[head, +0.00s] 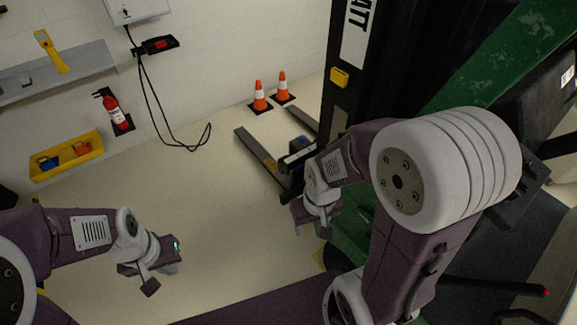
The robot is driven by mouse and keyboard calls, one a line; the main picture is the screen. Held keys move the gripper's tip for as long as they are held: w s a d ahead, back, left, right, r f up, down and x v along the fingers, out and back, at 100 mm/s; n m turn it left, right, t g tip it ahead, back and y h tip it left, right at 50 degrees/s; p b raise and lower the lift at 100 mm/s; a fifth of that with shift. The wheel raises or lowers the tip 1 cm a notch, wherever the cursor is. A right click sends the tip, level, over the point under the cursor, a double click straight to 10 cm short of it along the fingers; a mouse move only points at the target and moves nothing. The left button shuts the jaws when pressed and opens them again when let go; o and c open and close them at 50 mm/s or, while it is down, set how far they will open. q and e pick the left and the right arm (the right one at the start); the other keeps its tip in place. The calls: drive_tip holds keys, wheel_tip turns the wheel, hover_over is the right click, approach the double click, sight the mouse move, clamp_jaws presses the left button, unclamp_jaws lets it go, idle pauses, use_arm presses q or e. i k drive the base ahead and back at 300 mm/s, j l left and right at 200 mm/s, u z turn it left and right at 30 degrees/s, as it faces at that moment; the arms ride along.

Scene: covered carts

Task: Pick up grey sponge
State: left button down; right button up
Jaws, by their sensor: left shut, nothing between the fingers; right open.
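I cannot make out a grey sponge anywhere in the head view. My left gripper (162,268) is at the lower left, shut and empty above the bare floor. My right gripper (312,224) is right of the middle, open, beside the green and black machine. My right arm hides much of the area behind it on the right.
A grey shelf (90,67) with a yellow-handled tool (50,50) is on the wall. A green machine (500,60) fills the right. The floor (215,190) between is clear.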

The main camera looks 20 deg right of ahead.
sight(25, 81)
drive_tip(key=i+j+u, duration=0.3)
drive_tip(key=i+j, duration=0.2)
drive_tip(key=i, duration=0.5)
drive_tip(key=i+j+u, duration=0.25)
drive_tip(key=i, duration=0.75)
drive_tip(key=i+u, duration=0.3)
drive_tip(key=i, duration=0.75)
